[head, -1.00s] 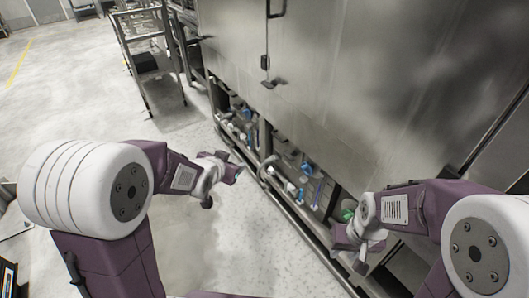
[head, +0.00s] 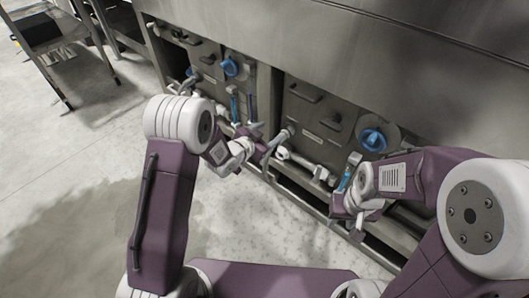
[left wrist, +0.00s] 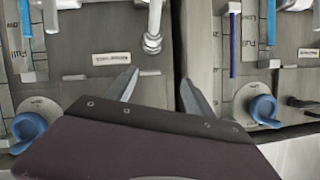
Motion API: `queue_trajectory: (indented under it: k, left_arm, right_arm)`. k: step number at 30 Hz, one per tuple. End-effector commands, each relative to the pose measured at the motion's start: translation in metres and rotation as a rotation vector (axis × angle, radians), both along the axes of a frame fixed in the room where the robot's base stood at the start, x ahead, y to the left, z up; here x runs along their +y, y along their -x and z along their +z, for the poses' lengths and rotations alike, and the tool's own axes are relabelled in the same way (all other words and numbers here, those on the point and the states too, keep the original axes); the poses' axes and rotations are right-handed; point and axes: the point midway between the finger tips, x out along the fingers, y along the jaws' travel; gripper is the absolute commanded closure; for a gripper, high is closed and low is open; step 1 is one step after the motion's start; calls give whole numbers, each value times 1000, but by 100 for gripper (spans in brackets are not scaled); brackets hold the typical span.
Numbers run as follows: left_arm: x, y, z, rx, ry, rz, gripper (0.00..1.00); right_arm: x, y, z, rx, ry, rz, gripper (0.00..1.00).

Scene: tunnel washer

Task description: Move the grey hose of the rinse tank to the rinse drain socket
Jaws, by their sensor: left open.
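My left gripper (head: 272,142) reaches to the front of the tanks. In the left wrist view its two fingers (left wrist: 160,88) are apart, with only the grey tank face between them. A pale grey hose or pipe (left wrist: 153,22) with a ringed end fitting (left wrist: 152,43) lies just beyond the fingers, not between them. In the head view a grey hose-like piece (head: 288,134) shows beside the left fingertips. I cannot tell for sure whether it is the rinse hose, nor which fitting is the rinse drain socket. My right gripper (head: 347,206) is low at the right; its fingers are unclear.
Blue knobs (head: 372,139) (left wrist: 263,109), handles and blue level gauges (left wrist: 233,40) stand out from the tank fronts. White pipework (head: 305,163) and a low metal frame rail (head: 290,196) run beneath. A metal rack (head: 45,45) stands back left. The floor at left is clear.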

Motion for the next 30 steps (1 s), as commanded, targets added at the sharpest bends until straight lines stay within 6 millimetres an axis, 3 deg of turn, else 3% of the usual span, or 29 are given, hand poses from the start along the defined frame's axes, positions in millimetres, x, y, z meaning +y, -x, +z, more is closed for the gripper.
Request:
queue_trajectory:
  k: [1,5,13,17,24,30]
  left_arm:
    - [-1,2,-31,13,-1,-3,38]
    - [-3,5,-57,29,-3,-6,38]
    - [-6,2,-58,28,-3,-8,38]
    - [-16,-15,-67,27,-2,-8,38]
    - [-37,-52,-88,25,-4,-8,38]
    - [-46,-67,-91,28,-3,-8,38]
  right_arm:
    - [0,0,-24,0,0,0,64]
    - [0,0,-41,0,0,0,64]
    - [0,0,-42,0,0,0,64]
    - [0,0,-47,0,0,0,64]
    - [0,0,-80,0,0,0,64]
    - [0,0,-87,0,0,0,64]
